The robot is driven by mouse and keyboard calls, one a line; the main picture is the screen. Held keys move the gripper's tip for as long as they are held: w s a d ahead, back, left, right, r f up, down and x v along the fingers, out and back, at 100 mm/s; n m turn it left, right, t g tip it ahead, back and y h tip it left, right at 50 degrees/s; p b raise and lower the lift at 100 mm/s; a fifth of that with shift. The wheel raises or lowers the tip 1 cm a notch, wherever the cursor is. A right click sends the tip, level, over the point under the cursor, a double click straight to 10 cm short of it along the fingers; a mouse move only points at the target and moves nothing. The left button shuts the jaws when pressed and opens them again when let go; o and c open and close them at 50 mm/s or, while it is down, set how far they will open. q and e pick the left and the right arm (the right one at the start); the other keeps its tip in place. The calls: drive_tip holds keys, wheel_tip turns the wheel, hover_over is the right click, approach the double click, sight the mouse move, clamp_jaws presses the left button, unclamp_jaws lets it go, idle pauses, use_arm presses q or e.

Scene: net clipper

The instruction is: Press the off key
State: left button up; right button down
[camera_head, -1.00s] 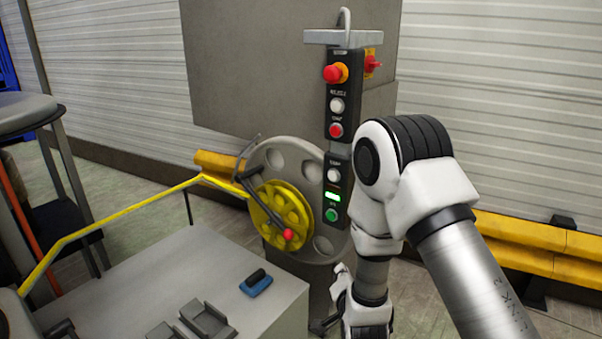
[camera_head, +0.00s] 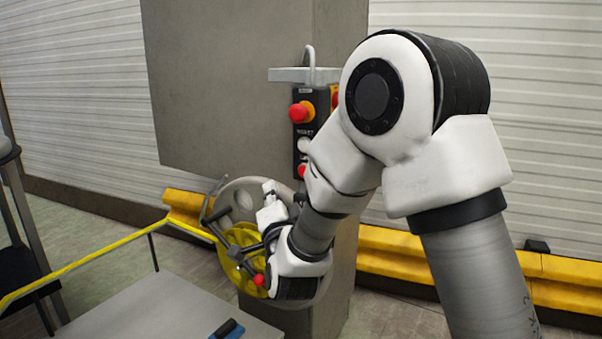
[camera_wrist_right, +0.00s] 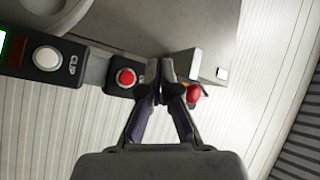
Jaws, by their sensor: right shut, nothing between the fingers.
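The upright black control panel (camera_head: 303,134) carries a red mushroom knob (camera_head: 302,111), a white button (camera_head: 304,145) and a red button (camera_head: 302,171). My right arm hides its lower part in the head view. In the right wrist view, a red button (camera_wrist_right: 125,77) sits just left of my right gripper's fingertips (camera_wrist_right: 166,74), which are shut and empty. A white button (camera_wrist_right: 47,58) labelled "CLIP" is farther left. A red knob (camera_wrist_right: 193,93) shows right of the fingers. I cannot read which key is off. My left gripper is not in view.
A grey wheel with a yellow hub (camera_head: 240,250) stands behind my right wrist. A yellow rail (camera_head: 90,262) and a grey bench top (camera_head: 150,312) with a blue item (camera_head: 228,329) lie in front. A yellow barrier (camera_head: 440,260) runs along the wall.

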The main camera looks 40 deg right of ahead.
sight(304, 171)
drive_tip(key=shift+w+d+p, duration=0.3)
drive_tip(key=shift+w+d, duration=0.25)
drive_tip(key=shift+d, duration=0.8)
drive_tip(key=shift+w+d+p, duration=0.3)
drive_tip(key=shift+w+d, duration=0.25)
drive_tip(key=shift+d, duration=0.85)
drive_tip(key=shift+w+d+p, duration=0.3)
drive_tip(key=shift+w+d, duration=0.25)
drive_tip(key=shift+d, duration=0.8)
drive_tip(key=shift+w+d, duration=0.1)
drive_tip(key=shift+d, duration=0.3)
